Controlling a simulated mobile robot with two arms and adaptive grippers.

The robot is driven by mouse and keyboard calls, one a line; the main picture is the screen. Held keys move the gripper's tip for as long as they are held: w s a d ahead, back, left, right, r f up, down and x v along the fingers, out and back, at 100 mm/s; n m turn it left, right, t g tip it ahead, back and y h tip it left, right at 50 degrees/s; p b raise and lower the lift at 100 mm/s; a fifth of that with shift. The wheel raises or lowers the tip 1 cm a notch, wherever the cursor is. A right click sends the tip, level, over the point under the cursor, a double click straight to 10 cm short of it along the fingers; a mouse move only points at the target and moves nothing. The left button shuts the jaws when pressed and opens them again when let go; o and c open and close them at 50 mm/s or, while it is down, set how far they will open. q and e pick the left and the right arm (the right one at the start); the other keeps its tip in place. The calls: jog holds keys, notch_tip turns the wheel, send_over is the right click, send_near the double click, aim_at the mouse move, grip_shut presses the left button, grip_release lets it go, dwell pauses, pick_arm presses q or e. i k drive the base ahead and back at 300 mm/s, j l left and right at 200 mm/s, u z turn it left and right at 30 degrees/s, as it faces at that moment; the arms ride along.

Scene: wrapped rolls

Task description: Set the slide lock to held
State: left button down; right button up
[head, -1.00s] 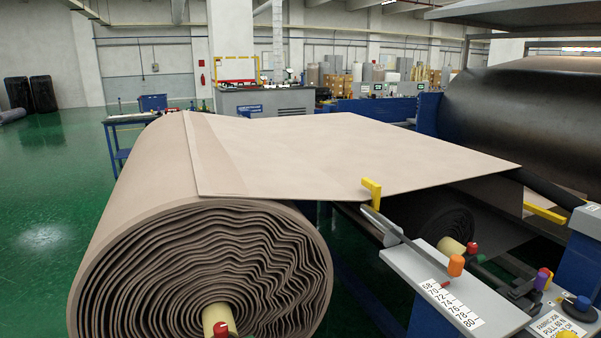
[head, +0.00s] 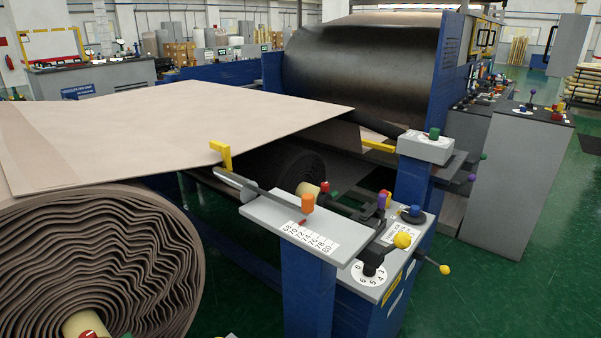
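No control is legibly labelled as the slide lock, so I cannot tell which one it is or how it is set. A grey slide plate (head: 280,226) carries a printed number scale (head: 309,237), a small red pointer and an upright orange knob (head: 307,203). A grey rod with a yellow bracket (head: 221,156) at its end runs beside the plate. Behind the scale is a black mechanism (head: 352,211) with a purple-topped lever (head: 382,200). Neither of my grippers is in view.
Nearby are a yellow knob (head: 403,240), a blue knob (head: 415,210), a numbered dial (head: 358,277) and a yellow-ended rod (head: 445,269). A large wrapped roll (head: 90,250) fills the lower left. Green floor (head: 500,300) is open at right.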

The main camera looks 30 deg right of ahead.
aim_at(402, 239)
jog(key=z, duration=1.55)
